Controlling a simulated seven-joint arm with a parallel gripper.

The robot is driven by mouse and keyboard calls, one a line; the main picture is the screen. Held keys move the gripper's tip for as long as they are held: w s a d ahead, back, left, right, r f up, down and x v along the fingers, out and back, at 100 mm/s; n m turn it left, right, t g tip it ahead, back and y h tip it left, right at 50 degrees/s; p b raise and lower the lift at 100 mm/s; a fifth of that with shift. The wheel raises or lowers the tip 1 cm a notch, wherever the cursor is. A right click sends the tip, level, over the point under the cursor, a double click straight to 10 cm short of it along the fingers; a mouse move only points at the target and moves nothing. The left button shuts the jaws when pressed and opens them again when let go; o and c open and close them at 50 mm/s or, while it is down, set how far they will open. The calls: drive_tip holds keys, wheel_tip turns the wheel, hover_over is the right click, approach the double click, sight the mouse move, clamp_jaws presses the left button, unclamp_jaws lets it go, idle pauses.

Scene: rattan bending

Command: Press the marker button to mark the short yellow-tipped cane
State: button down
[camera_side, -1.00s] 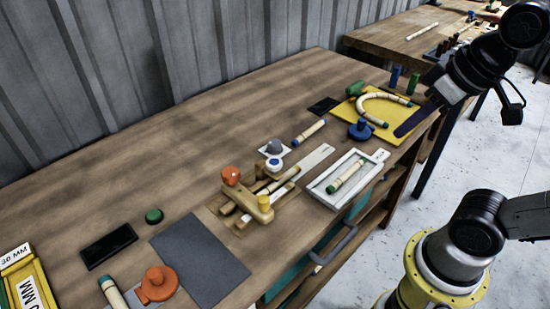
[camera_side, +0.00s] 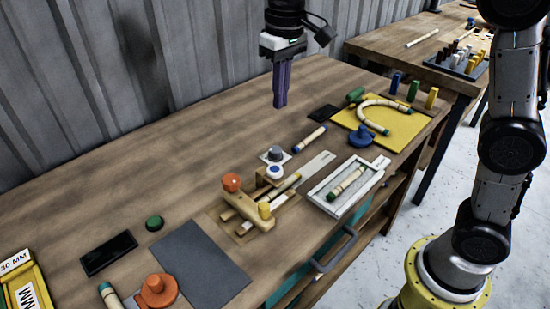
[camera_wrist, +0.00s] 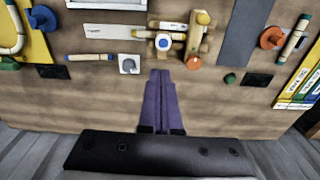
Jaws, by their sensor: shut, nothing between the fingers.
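My gripper (camera_side: 280,104), with long purple fingers, is shut and empty. It points down above the back of the bench, behind the wooden fixture (camera_side: 247,213); it also shows in the wrist view (camera_wrist: 161,72). A grey dome on a white plate (camera_side: 275,154) stands just behind. Which one is the marker button is not clear. My fingers touch neither.
The fixture carries an orange knob (camera_side: 231,182) and a yellow knob (camera_side: 265,211). A blue-tipped cane (camera_side: 309,139), a white tray (camera_side: 325,199) and a yellow board (camera_side: 405,134) lie to the right. A green button (camera_side: 154,223) and a grey mat (camera_side: 220,275) lie left. The back of the bench is clear.

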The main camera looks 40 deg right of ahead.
sight(276, 170)
drive_tip(key=shift+w+a+f+g, duration=0.15)
drive_tip(key=shift+a+f, duration=0.15)
drive_tip(key=shift+f, duration=0.3)
drive_tip(key=shift+w+a+f+g, duration=0.15)
drive_tip(key=shift+a+f, duration=0.1)
drive_tip(key=shift+f, duration=0.3)
wheel_tip(276, 170, down, 14)
drive_tip(key=shift+s+f, duration=0.15)
drive_tip(key=shift+f, duration=1.1)
wheel_tip(276, 170, up, 15)
